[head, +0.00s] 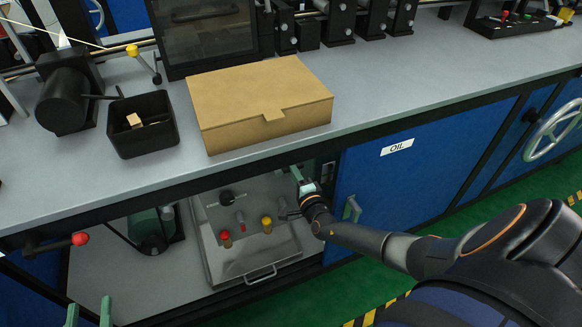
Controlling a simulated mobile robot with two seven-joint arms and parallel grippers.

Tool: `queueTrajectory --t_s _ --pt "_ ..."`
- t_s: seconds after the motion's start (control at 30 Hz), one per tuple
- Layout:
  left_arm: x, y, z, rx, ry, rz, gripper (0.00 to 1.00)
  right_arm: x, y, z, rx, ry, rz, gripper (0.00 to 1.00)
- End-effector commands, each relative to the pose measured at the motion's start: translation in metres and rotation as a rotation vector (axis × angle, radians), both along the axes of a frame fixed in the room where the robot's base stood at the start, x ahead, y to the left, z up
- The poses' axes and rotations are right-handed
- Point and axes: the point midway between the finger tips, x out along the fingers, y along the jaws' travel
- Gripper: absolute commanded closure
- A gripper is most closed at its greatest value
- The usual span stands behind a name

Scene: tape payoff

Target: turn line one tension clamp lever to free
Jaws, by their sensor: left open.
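No lever in the head view has a readable line-one label, so I cannot tell which is the tension clamp lever. A lever with a yellow knob (133,51) stands tilted on the bench at the upper left, near a thin yellow line. A lever with a red knob (80,238) sticks out below the bench edge at the left. My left gripper (89,310) shows only as two green fingertips at the bottom left edge, apart and empty, below the red knob. My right gripper (301,182) is at the open bay's right side; its fingers are small and partly hidden.
The open bay holds a grey panel (212,255) with a black knob and small yellow and red knobs, beside a dark green motor (150,232). A cardboard box (255,95) and black bin (128,140) stand on the bench. A blue OIL door (400,180) is at right.

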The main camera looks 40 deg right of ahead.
Motion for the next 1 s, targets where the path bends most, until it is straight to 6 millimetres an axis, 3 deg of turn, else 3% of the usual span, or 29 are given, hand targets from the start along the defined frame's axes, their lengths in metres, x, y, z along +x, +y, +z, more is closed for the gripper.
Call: queueTrajectory --t_s 0.2,0.53,0.57,0.8,1.0 --pt "-0.0021 0.0003 -0.0116 0.001 0.048 0.004 0.50 -0.0003 0.0003 0.0003 -0.025 0.007 0.000 1.00" --pt "-0.0022 0.0004 -0.0125 0.000 0.051 0.005 0.50 -0.0002 0.0003 0.0003 -0.028 0.008 0.001 1.00" --pt "-0.0022 0.0004 -0.0125 0.000 0.051 0.005 0.50 -0.0002 0.0003 0.0004 -0.028 0.008 0.001 0.79" --pt "-0.0022 0.0005 -0.0122 0.001 0.050 0.005 0.50 -0.0001 0.0001 0.0006 -0.025 0.006 0.000 0.52" --pt "-0.0021 0.0005 -0.0120 0.001 0.049 0.005 0.50 -0.0001 0.0001 0.0007 -0.024 0.006 0.000 0.50"
